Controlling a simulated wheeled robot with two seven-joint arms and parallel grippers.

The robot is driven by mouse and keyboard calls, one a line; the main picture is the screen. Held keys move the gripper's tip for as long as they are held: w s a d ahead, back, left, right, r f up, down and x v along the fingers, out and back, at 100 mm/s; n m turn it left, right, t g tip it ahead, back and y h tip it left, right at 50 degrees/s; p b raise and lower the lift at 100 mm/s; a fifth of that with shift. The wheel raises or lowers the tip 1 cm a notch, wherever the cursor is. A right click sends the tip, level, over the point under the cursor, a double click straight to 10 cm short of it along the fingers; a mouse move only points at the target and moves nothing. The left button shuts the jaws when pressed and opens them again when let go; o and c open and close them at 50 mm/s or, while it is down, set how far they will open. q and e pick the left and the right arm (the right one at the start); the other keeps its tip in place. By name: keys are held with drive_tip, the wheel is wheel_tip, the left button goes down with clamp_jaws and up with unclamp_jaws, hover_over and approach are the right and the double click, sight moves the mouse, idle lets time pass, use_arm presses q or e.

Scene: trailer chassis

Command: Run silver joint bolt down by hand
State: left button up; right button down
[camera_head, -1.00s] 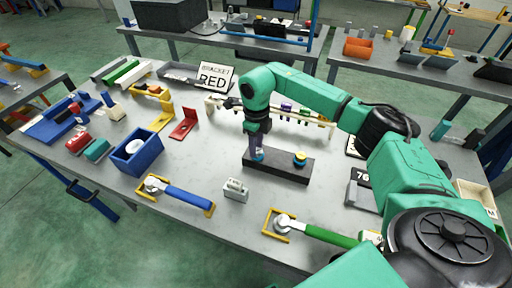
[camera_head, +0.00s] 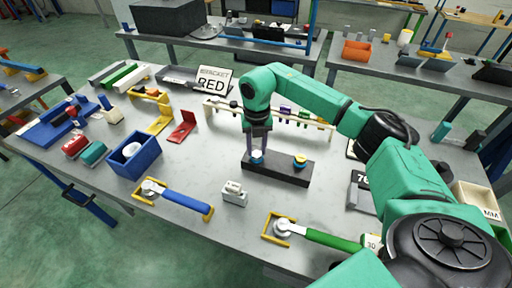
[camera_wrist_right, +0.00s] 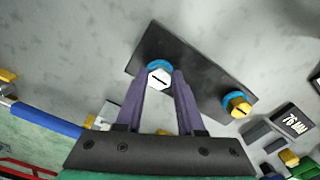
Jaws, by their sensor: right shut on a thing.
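A dark block (camera_head: 280,172) lies on the bench. The silver bolt (camera_wrist_right: 159,79) has a slotted hex head and sits at the block's left end above a blue ring (camera_wrist_right: 155,65). My right gripper (camera_wrist_right: 162,74) points down at this bolt, its two purple fingers on either side of the head, shut on it. In the head view the right gripper (camera_head: 258,148) stands over the block's left end. The bolt's shank is hidden. A gold bolt (camera_wrist_right: 239,105) with a blue ring sits at the block's other end. My left gripper is out of view.
A white block (camera_head: 234,194) stands just in front of the dark block. A blue-handled wrench (camera_head: 185,200) and a green-handled wrench (camera_head: 330,238) lie nearby in yellow frames. A rack (camera_head: 285,115) with several hanging parts stands behind. A blue box (camera_head: 135,158) is at left.

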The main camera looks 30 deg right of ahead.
drive_tip(key=m, duration=0.5)
drive_tip(key=shift+d+r+m, duration=0.15)
drive_tip(key=shift+r+m, duration=0.05)
drive_tip(key=shift+m, duration=0.1)
drive_tip(key=m, duration=0.5)
drive_tip(key=shift+m, duration=0.3)
drive_tip(key=c, duration=0.8)
unclamp_jaws()
drive_tip(key=shift+o, duration=1.4)
drive_tip(key=shift+s, duration=0.2)
drive_tip(key=shift+f, duration=0.1)
